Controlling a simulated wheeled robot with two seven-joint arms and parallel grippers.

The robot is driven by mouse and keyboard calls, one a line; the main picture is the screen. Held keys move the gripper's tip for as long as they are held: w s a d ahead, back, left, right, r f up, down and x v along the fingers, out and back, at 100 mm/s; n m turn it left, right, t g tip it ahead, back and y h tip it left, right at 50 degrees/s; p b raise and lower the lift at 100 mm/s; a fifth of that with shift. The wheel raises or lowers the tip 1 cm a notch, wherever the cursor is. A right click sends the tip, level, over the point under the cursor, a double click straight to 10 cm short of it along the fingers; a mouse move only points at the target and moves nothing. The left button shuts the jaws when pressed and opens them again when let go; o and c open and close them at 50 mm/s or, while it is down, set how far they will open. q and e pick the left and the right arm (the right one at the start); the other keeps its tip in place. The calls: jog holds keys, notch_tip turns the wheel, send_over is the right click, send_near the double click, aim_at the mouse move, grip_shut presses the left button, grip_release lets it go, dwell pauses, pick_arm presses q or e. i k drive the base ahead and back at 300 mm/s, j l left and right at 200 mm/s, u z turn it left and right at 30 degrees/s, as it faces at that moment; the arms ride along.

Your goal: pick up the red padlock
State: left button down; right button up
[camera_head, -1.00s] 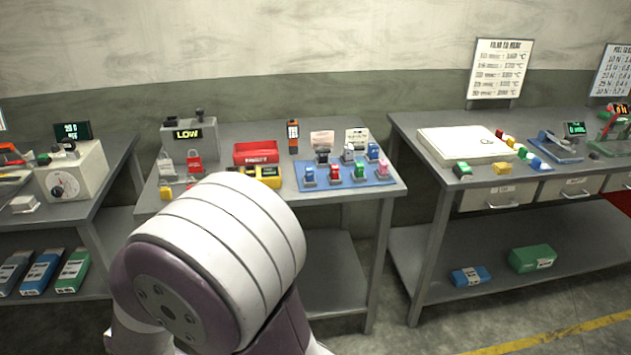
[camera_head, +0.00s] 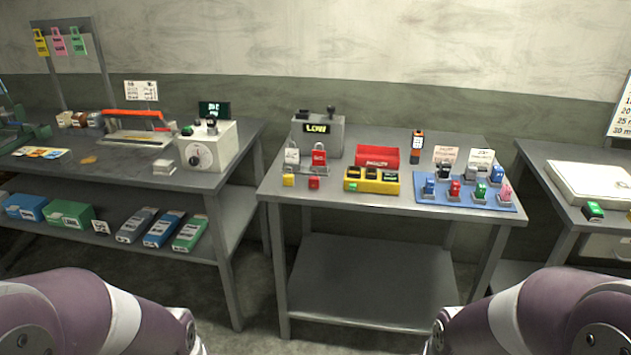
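The red padlock (camera_head: 319,154) stands upright on the middle table (camera_head: 370,203), in front of the grey box with the LOW display (camera_head: 317,132). It has a dark mark on its face and a shackle on top. A white padlock (camera_head: 292,153) stands just left of it. Parts of my two arms show at the bottom left and bottom right corners. Neither of my grippers is in view, and nothing of mine is near the padlock.
Right of the padlock are a red box (camera_head: 377,156), a yellow tray (camera_head: 372,187) and a blue mat (camera_head: 425,198) with several small coloured items. The left table (camera_head: 120,176) holds a white dial box (camera_head: 208,150). The middle table's front left edge is clear.

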aim_at(314, 183)
jog(key=i+l+u, duration=0.1)
jog(key=i+l, duration=0.3)
jog(key=i, duration=0.3)
jog(key=i+l+u, duration=0.1)
jog(key=i+l, duration=0.3)
jog(key=i, duration=0.25)
jog(key=i+l+u, duration=0.15)
jog(key=i+l, duration=0.35)
jog(key=i, duration=0.2)
